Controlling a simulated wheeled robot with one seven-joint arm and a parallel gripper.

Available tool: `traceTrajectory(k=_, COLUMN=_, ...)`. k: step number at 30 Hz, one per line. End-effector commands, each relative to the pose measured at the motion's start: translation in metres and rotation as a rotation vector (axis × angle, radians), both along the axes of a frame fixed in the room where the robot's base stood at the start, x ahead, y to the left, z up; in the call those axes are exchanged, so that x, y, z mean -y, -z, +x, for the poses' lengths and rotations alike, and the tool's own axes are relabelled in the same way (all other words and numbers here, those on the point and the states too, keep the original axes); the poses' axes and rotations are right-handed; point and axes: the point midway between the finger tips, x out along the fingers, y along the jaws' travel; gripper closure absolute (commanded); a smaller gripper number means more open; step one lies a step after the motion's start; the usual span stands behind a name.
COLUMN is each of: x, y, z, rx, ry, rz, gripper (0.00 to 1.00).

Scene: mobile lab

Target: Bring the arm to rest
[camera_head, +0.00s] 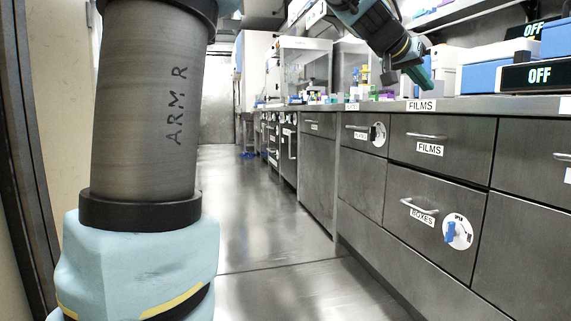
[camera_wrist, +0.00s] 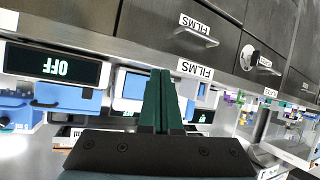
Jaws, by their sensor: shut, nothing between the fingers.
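My gripper (camera_head: 420,76) is at the upper right in the head view, raised in front of the bench top near the FILMS label. Its green fingers (camera_wrist: 158,100) show in the middle of the wrist view, pressed together with nothing between them. My arm reaches in from the top of the head view. A large arm link marked ARM R fills the left side of that view.
A long bench (camera_head: 470,104) with closed drawers (camera_head: 436,140) runs along the right. Blue and white devices with OFF displays (camera_head: 540,75) and small colored items stand on it. The aisle floor (camera_head: 240,200) on its left is clear. The wrist view looks inverted.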

Motion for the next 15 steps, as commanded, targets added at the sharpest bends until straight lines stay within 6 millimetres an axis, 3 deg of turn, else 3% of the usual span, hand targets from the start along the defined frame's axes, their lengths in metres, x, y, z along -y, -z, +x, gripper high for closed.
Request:
traceTrajectory(k=3, x=-0.059, y=0.054, z=0.021, rx=-0.124, ry=-0.13, rz=0.119, gripper=1.0)
traceTrajectory(k=7, x=-0.13, y=0.117, z=0.023, rx=-0.262, ry=-0.268, rz=0.238, gripper=1.0)
traceTrajectory(k=11, x=-0.205, y=0.171, z=0.005, rx=-0.4, ry=-0.402, rz=0.345, gripper=1.0)
traceTrajectory(k=15, x=-0.277, y=0.217, z=-0.035, rx=-0.543, ry=-0.525, rz=0.443, gripper=1.0)
